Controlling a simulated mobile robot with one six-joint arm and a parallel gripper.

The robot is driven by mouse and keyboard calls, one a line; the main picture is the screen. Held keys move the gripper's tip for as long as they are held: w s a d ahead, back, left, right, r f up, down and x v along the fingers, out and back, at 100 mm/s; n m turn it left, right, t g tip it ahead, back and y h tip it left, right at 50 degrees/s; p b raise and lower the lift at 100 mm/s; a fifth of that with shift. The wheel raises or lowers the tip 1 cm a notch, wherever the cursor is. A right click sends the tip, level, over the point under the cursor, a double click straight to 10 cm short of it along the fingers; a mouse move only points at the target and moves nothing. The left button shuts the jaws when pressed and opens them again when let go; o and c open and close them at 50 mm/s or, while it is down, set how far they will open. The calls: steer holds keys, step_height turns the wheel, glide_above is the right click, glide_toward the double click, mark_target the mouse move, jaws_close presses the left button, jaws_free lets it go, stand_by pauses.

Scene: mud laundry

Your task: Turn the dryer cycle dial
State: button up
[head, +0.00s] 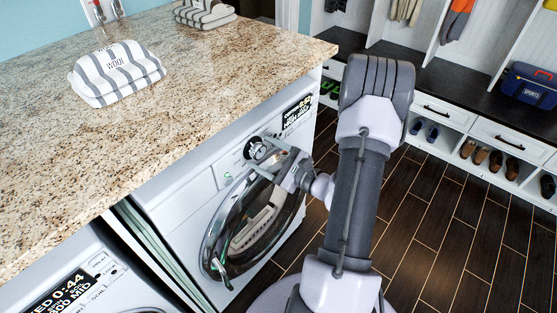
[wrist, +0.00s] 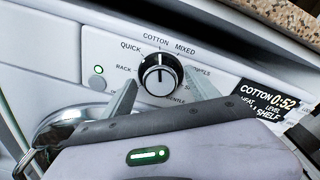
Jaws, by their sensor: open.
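The dryer cycle dial (wrist: 160,75) is a black knob with a silver face and a white pointer line, ringed by printed words such as COTTON, MIXED, QUICK and RACK. In the head view the dial (head: 256,150) sits on the panel of the white dryer (head: 185,200), above its round glass door (head: 255,225). My gripper (wrist: 160,92) is open, with one finger on each side of the dial's lower part in the wrist view. Whether the fingers touch the knob I cannot tell. In the head view my gripper (head: 272,150) is at the dial.
A lit display (wrist: 272,103) reads COTTON 0:52, right of the dial. A small round button (wrist: 97,82) is to its left. The granite counter (head: 190,90) overhangs the dryer and holds folded striped cloth (head: 115,75). A second machine (head: 75,285) stands at lower left.

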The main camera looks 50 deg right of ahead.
steer(key=s+d+r+p, duration=0.1)
steer(key=s+p, duration=0.2)
steer(key=s, duration=1.3)
steer(key=shift+s+d, duration=0.2)
steer(key=shift+s, duration=0.15)
